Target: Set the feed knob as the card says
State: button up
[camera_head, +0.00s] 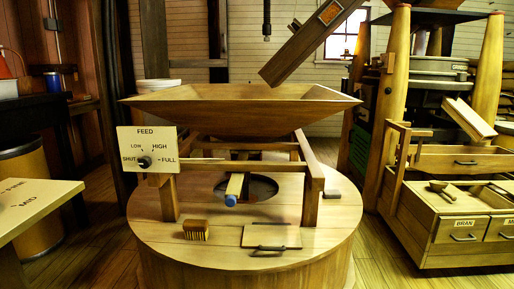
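The feed knob (144,162) is a small round black knob on a cream panel (127,139) at the left front of the mill. The panel reads FEED, with SHUT at the knob's left, LOW and HIGH above it, and FULL at its right. The knob seems to point left to SHUT, but its mark is too small to be sure. I cannot make out a card with a feed setting. My gripper is not in view.
A wide wooden hopper (240,92) stands over the round mill top (281,209). A brush (195,230) and a handled board (271,236) lie in front. A lettered tabletop (30,203) is at lower left; a drawer cabinet (440,255) is at right.

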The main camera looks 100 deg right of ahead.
aim_at(145, 162)
jog(key=z, duration=4.45)
jog(key=k, duration=0.8)
jog(key=u, duration=0.75)
jog(key=i, duration=0.5)
